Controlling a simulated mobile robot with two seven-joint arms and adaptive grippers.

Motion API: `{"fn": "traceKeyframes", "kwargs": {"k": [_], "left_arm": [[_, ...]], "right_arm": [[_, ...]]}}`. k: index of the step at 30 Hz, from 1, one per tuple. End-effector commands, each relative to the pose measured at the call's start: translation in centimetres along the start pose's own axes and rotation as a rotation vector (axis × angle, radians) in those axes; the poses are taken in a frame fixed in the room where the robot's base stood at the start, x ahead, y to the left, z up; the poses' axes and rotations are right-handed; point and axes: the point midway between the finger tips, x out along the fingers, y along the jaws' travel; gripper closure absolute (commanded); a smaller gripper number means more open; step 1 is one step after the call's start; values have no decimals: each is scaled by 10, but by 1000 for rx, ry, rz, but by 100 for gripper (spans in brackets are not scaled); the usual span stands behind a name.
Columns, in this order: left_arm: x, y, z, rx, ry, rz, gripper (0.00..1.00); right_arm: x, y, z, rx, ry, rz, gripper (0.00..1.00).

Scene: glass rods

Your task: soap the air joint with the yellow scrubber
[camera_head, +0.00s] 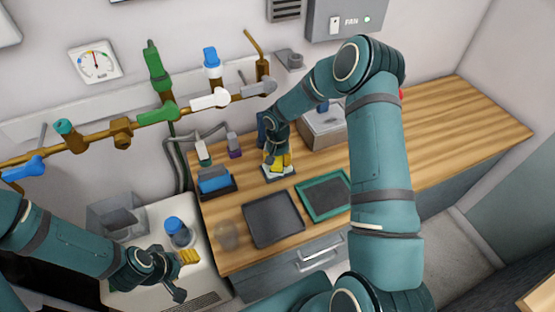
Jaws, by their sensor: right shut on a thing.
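My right gripper (277,150) points down over a small pale dish (281,174) on the wooden counter. It is shut on the yellow scrubber (286,162), which shows at the fingertips, partly hidden by the fingers. I cannot tell whether the scrubber touches the dish. My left gripper (184,275) is over the white unit at lower left, with its fingers apart and nothing seen between them. A brown pipe (92,138) runs along the wall with green, white, grey and blue fittings. I cannot tell which joint on it is the air joint.
A dark tray (272,218) and a green-framed mat (325,195) lie at the counter's front. A blue item in a dark holder (215,182), small bottles (203,153) and a metal box (325,127) stand near the wall. The counter's right side is clear.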

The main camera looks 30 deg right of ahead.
Motion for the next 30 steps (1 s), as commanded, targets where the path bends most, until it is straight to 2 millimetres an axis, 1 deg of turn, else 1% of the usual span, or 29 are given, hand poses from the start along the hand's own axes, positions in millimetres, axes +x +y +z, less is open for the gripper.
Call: {"fn": "traceKeyframes", "kwargs": {"k": [7, 11, 30], "left_arm": [[0, 0, 0, 0, 0, 0, 44], [-1, 0, 0, 0, 0, 0, 44], [-21, 8, -3, 0, 0, 0, 44]], "right_arm": [[2, 1, 1, 0, -3, 2, 88], [-1, 1, 1, 0, -3, 2, 88], [-47, 0, 0, 0, -1, 0, 88]]}}
